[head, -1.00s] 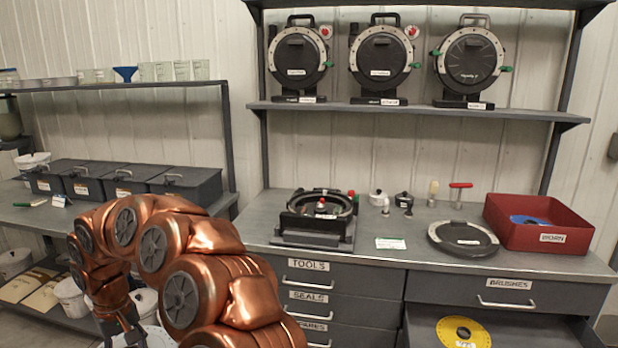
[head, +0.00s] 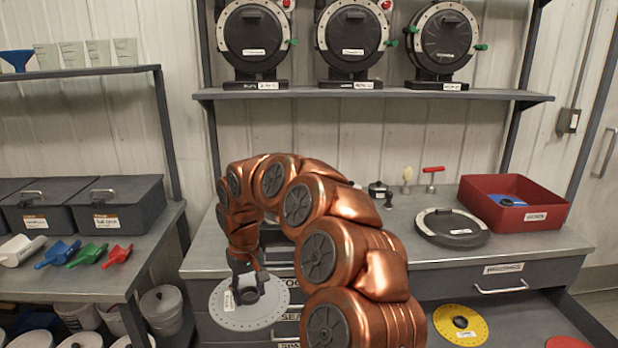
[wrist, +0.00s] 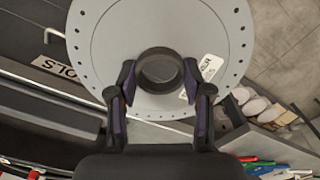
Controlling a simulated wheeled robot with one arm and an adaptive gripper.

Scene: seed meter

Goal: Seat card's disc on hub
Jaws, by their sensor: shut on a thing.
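My gripper (head: 247,287) is shut on the black central collar (wrist: 160,70) of a grey disc (head: 258,316). The disc has small holes near its rim and a white label, whose writing I cannot read. In the wrist view the disc (wrist: 105,40) fills the upper middle, with a finger on each side of the collar. In the head view I hold it in front of the drawers, below the bench top. The open meter housing with the hub and the card on the bench are hidden behind my arm now.
A round black cover (head: 450,228) and a red bin (head: 515,208) lie on the bench (head: 400,252). An open drawer holds a yellow disc (head: 457,323) and part of a red disc (head: 568,342). Scoops (head: 90,254) and lidded boxes (head: 120,207) are at left.

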